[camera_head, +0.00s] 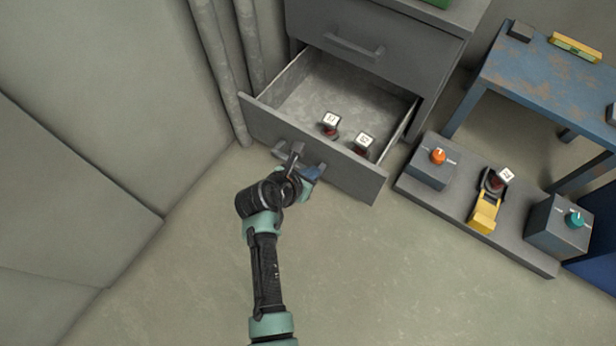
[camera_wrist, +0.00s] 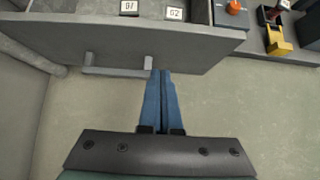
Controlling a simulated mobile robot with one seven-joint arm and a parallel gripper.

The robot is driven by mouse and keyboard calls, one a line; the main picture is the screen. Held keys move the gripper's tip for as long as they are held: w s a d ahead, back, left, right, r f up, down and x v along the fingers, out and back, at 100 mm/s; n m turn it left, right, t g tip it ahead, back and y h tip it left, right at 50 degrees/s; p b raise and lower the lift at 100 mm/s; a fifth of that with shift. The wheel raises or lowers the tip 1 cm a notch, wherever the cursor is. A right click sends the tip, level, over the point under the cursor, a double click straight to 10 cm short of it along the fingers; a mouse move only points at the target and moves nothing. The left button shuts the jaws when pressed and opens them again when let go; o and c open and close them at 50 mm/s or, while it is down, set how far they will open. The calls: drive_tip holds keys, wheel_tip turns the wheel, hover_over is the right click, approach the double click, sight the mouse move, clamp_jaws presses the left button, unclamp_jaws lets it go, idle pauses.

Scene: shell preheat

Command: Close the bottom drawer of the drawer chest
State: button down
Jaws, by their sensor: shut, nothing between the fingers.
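The grey drawer chest (camera_head: 408,48) stands against the back wall. Its bottom drawer (camera_head: 258,113) is pulled out, and two small dark red items with white labels lie inside. My gripper (camera_head: 315,173) is shut and empty at the drawer's front, by its bar handle. In the wrist view my gripper (camera_wrist: 160,75) shows two blue fingers pressed together, their tips at the right end of the handle (camera_wrist: 115,72), below the drawer front (camera_wrist: 130,45). I cannot tell whether the tips touch the drawer.
A grey plinth (camera_head: 530,262) with an orange-knob box (camera_head: 430,170), a yellow clamp (camera_head: 485,213) and a teal-knob box (camera_head: 558,228) lies right of the drawer. A worn blue table (camera_head: 550,85) stands behind it. Pipes (camera_head: 228,70) run left of the chest. The floor in front is clear.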

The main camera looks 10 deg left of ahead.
sight(334, 154)
drive_tip(key=w+f+b, duration=0.1)
drive_tip(key=w+b, duration=0.1)
drive_tip(key=w+d+f+b, duration=0.1)
drive_tip(key=w, duration=0.1)
drive_tip(key=w+d+f+b, duration=0.1)
drive_tip(key=w+b, duration=0.1)
drive_tip(key=shift+f+b, duration=0.3)
drive_tip(key=shift+f, duration=0.1)
drive_tip(key=shift+w+d+r+b, duration=0.2)
drive_tip(key=shift+w+d+b, duration=0.1)
drive_tip(key=shift+w, duration=0.2)
